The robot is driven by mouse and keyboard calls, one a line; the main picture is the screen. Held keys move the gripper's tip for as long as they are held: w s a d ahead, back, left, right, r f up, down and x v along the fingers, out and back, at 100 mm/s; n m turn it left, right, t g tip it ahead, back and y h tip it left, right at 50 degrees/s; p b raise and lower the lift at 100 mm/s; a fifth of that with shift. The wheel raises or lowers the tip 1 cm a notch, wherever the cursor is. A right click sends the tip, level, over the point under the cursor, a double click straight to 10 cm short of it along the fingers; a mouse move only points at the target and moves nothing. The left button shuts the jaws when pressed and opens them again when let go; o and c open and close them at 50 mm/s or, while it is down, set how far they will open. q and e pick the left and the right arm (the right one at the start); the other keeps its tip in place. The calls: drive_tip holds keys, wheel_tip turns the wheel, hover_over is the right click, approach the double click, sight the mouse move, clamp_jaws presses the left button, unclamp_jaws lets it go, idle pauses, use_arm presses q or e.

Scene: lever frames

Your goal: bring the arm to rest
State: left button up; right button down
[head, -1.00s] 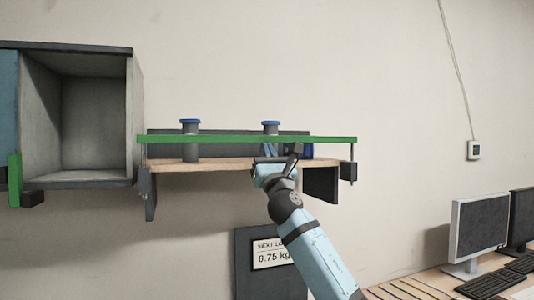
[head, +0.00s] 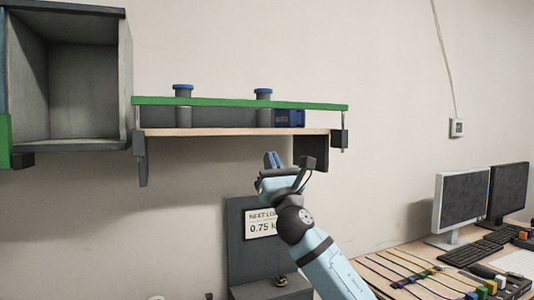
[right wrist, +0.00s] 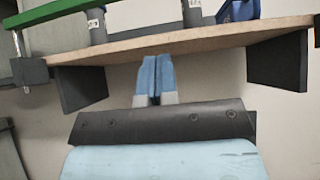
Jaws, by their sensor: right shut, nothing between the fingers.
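My right gripper (head: 273,160) is in the head view, below the wooden shelf (head: 220,131) and in front of the wall. Its two blue fingers are together and empty; they also show closed in the right wrist view (right wrist: 155,78). In that view the underside of the shelf (right wrist: 120,60) is above and beyond the fingertips. My right arm (head: 325,265) reaches up from the lower right. My left gripper is in neither view.
A green bar (head: 225,102) runs across the shelf front. Two blue-capped dark posts (head: 183,110) and a blue box (head: 291,118) stand there. An open grey cabinet (head: 75,80) is left. A sign panel (head: 240,255) is below. Monitors (head: 463,202) stand on a desk at right.

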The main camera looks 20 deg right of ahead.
drive_tip(key=shift+s+f, duration=0.1)
drive_tip(key=shift+s, duration=0.05)
drive_tip(key=shift+d, duration=0.1)
drive_tip(key=s+a+f+m+g+p, duration=0.1)
drive_tip(key=s+f+m+g+p, duration=0.3)
drive_tip(key=f, duration=0.8)
drive_tip(key=a+f+m+g+y+b, duration=0.1)
drive_tip(key=f+m, duration=0.5)
drive_tip(key=f, duration=0.6)
drive_tip(key=s+a+f+m+g+p, duration=0.25)
drive_tip(key=f+m, duration=0.25)
drive_tip(key=f, duration=0.7)
drive_tip(key=s+f+m+g+p, duration=0.1)
drive_tip(key=s+f+m+g, duration=0.1)
drive_tip(key=s+f+m, duration=0.4)
drive_tip(key=s+a+f+m+g+p, duration=0.1)
drive_tip(key=s+f+m+g, duration=0.2)
drive_tip(key=s, duration=1.2)
drive_tip(key=s+a+f+m+g+y+p, duration=0.1)
drive_tip(key=s+f+m+g, duration=0.2)
drive_tip(key=s+f+m, duration=0.6)
wheel_tip(320, 180, down, 6)
drive_tip(key=shift+s+r, duration=0.2)
drive_tip(key=shift+s, duration=0.8)
